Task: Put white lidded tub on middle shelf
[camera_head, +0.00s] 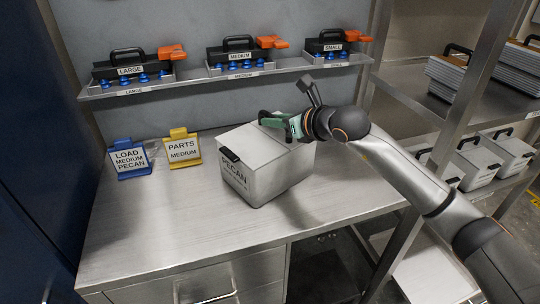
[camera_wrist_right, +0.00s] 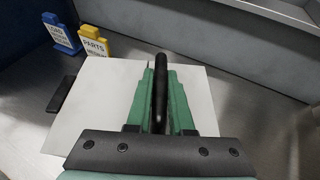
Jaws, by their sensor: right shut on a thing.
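A white lidded tub (camera_head: 262,172) marked PECAN is over the steel workbench, left of the rack. Its lid (camera_wrist_right: 98,105) fills the middle of the right wrist view. My right gripper (camera_head: 290,124) comes in from the right above the lid. Its green fingers (camera_wrist_right: 162,100) are shut on the tub's black top handle (camera_wrist_right: 161,75). I cannot tell whether the tub's base touches the bench. On the right, a metal rack holds a shelf (camera_head: 492,104) with stacked trays and a lower shelf (camera_head: 502,186) with several white lidded tubs (camera_head: 482,160). My left gripper is not in view.
The bench (camera_head: 150,225) is clear at the front left. A blue LOAD MEDIUM PECAN sign (camera_head: 130,160) and a yellow PARTS sign (camera_head: 182,149) stand behind. A wall shelf (camera_head: 190,84) above holds black-handled trays. A rack post (camera_head: 459,100) stands right of the bench.

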